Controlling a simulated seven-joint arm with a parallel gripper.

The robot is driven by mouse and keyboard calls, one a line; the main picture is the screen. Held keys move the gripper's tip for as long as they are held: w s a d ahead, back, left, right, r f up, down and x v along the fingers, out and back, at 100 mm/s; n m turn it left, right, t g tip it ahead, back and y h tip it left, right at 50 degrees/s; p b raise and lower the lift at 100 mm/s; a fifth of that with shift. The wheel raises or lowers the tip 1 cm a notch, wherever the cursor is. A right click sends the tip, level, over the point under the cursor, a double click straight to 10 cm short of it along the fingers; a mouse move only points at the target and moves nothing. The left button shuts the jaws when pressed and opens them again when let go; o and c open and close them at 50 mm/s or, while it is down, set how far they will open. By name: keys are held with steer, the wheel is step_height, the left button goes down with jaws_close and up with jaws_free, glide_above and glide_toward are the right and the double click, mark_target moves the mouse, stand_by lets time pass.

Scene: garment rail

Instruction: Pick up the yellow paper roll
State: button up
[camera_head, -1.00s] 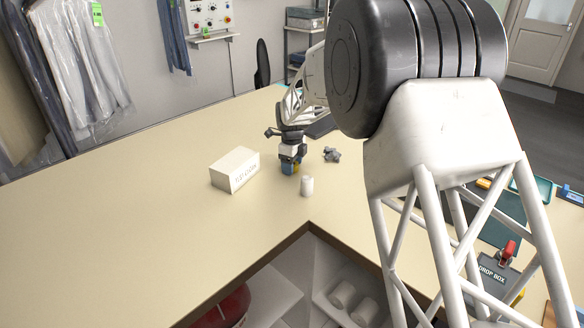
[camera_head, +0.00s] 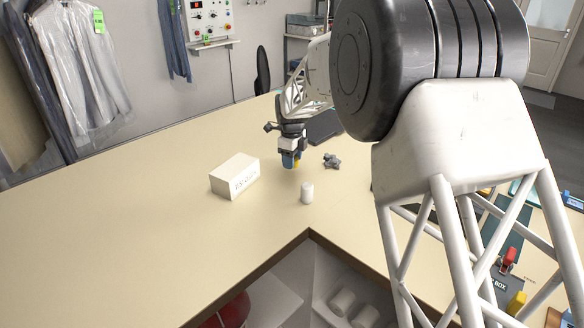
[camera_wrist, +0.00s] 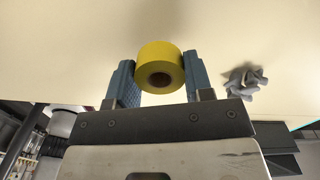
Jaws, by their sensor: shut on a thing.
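The yellow paper roll (camera_wrist: 160,58) is between the two blue fingers of my gripper (camera_wrist: 160,75) in the wrist view, with its open core facing the camera. Both fingers touch its sides. In the head view my gripper (camera_head: 290,162) is over the counter, and only a little of the yellow roll (camera_head: 296,163) shows beside the fingers. The gripper is shut on the roll and appears to hold it a little above the counter.
A white box (camera_head: 234,176) stands left of the gripper on the counter (camera_head: 130,220). A small white cylinder (camera_head: 307,193) stands in front of it. A grey knobbly object (camera_head: 332,161) lies to the right; it also shows in the wrist view (camera_wrist: 246,80). The counter's left part is clear.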

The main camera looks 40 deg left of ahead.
steer(key=shift+r, duration=2.7)
